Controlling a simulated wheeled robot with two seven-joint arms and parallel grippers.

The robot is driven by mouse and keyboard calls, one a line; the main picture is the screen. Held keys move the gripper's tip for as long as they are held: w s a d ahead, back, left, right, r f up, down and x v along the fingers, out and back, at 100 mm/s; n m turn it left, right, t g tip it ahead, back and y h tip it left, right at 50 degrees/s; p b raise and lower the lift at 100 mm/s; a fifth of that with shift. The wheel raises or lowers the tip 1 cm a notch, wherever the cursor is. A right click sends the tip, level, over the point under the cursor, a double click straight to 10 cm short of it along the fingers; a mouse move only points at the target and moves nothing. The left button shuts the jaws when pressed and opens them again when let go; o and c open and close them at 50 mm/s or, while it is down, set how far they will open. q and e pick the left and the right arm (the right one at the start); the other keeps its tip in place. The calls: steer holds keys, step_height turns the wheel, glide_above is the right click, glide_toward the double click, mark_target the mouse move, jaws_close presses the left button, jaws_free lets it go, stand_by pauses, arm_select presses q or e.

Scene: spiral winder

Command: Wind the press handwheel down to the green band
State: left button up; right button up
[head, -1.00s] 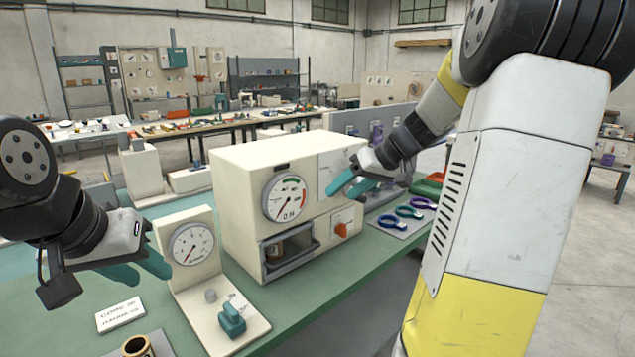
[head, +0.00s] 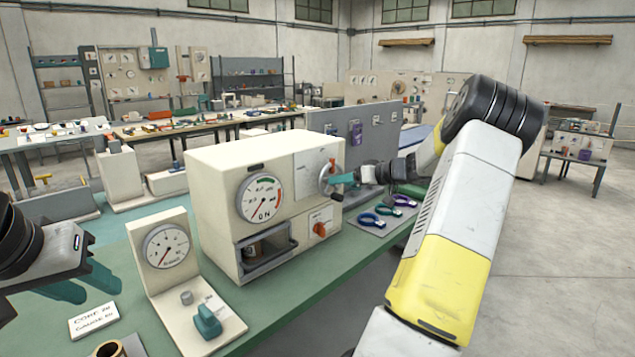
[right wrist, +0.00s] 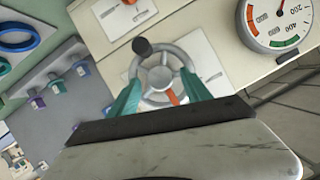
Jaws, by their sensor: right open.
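The press is a cream box (head: 225,170) on the green bench. Its dial (head: 262,198) carries a green band and a red band, with the needle pointing to the lower left. The handwheel (head: 327,178) sits on the press's right side, partly hidden by my right gripper (head: 343,179). The right wrist view shows the spoked grey handwheel (right wrist: 162,78) with a dark knob between my right gripper's teal fingers (right wrist: 158,98). The fingers are apart, one on each side of the wheel; contact is unclear. My left gripper (head: 85,285) hangs at the left over the bench, its teal fingers partly visible.
A gauge stand (head: 165,247) with a teal knob (head: 207,320) stands in front of the press. An orange knob (head: 320,229) is on the press front. Ring-handled tools (head: 372,220) lie right of the press. A printed card (head: 94,319) lies front left.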

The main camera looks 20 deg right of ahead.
steer(key=shift+w+a+f, duration=0.15)
steer(key=shift+w, duration=0.2)
jaws_close()
